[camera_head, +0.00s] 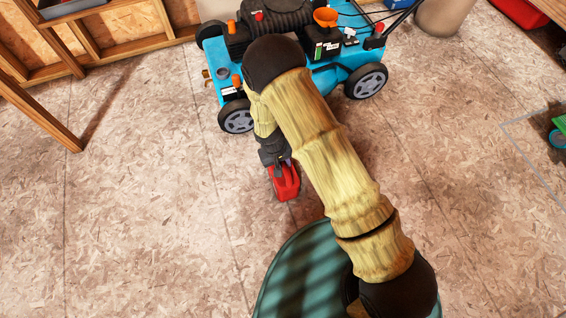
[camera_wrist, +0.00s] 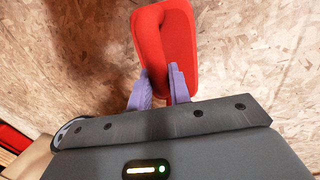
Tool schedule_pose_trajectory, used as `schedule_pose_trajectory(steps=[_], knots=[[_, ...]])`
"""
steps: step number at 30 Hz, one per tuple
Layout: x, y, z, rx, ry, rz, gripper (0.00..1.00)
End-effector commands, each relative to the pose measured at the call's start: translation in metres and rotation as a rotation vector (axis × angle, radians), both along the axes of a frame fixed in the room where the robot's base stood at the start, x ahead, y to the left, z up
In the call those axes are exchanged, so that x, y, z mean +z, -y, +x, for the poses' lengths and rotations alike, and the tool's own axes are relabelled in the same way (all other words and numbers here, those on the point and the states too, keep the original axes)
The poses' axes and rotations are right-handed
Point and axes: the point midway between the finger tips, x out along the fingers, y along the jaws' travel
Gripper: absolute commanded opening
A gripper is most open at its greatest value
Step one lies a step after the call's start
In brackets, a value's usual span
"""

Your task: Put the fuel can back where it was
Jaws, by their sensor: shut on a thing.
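The red fuel can (camera_head: 286,185) is in my gripper (camera_head: 279,163), just in front of the blue mower in the head view. In the wrist view the red can (camera_wrist: 172,35) extends upward from between the two purple fingers of my gripper (camera_wrist: 159,88). The fingers are closed on a narrow part of the can. Bare floor shows around the can. I cannot tell whether the can touches the floor or hangs above it. My arm hides part of the floor to the right of the can.
A blue mower (camera_head: 336,76) with dark wheels stands behind the gripper. Wooden wall framing (camera_head: 90,50) is at the upper left. A green object (camera_head: 560,124) lies at the right edge. The chipboard floor (camera_head: 130,220) is clear on the left and at the lower right.

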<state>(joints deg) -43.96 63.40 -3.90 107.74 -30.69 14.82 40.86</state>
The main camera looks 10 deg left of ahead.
Motion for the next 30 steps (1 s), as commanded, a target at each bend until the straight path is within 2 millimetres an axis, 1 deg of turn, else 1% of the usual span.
schedule_pose_trajectory(steps=[4,5,6,8,16,20,23,30], knots=[[-0.003,0.0,0.0,0.0,0.0,0.0,0.0],[-0.003,0.0,0.0,0.0,0.0,0.0,0.23],[-0.002,0.0,0.0,0.0,0.0,0.0,0.31],[-0.002,0.0,0.0,0.0,0.0,0.0,0.41],[-0.002,0.0,0.0,0.0,0.0,0.0,0.41],[0.005,-0.001,0.0,0.0,0.0,0.0,0.41],[0.018,-0.003,-0.001,-0.001,0.001,0.001,0.41],[0.064,-0.011,-0.004,-0.001,0.001,0.002,0.41]])
